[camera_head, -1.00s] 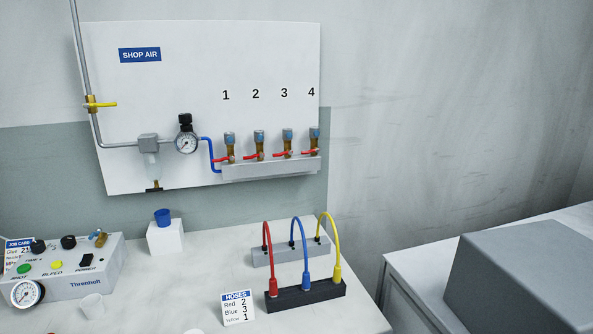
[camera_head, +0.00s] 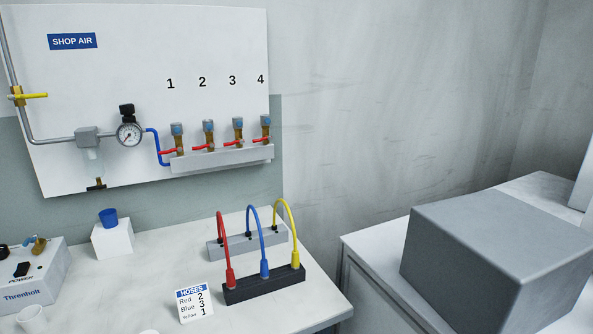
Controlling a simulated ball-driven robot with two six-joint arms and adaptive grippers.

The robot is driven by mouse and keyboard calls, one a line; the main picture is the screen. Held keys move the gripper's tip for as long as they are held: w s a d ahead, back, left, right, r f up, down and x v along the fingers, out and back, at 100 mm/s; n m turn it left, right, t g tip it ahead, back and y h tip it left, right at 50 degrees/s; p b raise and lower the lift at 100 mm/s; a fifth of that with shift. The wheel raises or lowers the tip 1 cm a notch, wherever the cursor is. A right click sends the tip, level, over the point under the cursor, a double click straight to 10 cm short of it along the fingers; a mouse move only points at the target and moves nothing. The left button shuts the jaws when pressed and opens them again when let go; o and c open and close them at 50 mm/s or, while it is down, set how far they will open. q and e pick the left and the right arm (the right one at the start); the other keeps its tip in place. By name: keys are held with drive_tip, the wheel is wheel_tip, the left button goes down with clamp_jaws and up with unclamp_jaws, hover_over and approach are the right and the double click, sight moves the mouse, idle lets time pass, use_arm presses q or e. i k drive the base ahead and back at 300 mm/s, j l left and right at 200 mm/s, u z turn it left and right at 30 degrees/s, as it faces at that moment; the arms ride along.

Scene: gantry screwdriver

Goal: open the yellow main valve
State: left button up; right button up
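The yellow main valve (camera_head: 31,96) is on the grey vertical pipe at the left edge of the white SHOP AIR panel (camera_head: 120,60). Its yellow lever points sideways to the right, across the pipe. The pipe runs on to a grey filter unit (camera_head: 88,137) and a round pressure gauge (camera_head: 130,134). Neither gripper shows in the head view.
Several numbered outlets with red levers sit on a grey manifold (camera_head: 222,159). Below, the table (camera_head: 150,270) holds red, blue and yellow hoses (camera_head: 263,240), a HOSES card (camera_head: 194,303), a white block (camera_head: 112,239) with a blue cup, and a Threnholt box (camera_head: 35,280). A large grey box (camera_head: 490,250) stands right.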

sight(43, 95)
drive_tip(key=u, duration=1.4)
drive_tip(key=i+j+u, duration=0.15)
drive_tip(key=u, duration=0.15)
drive_tip(key=i+j+u, duration=0.3)
drive_tip(key=k+l, duration=0.1)
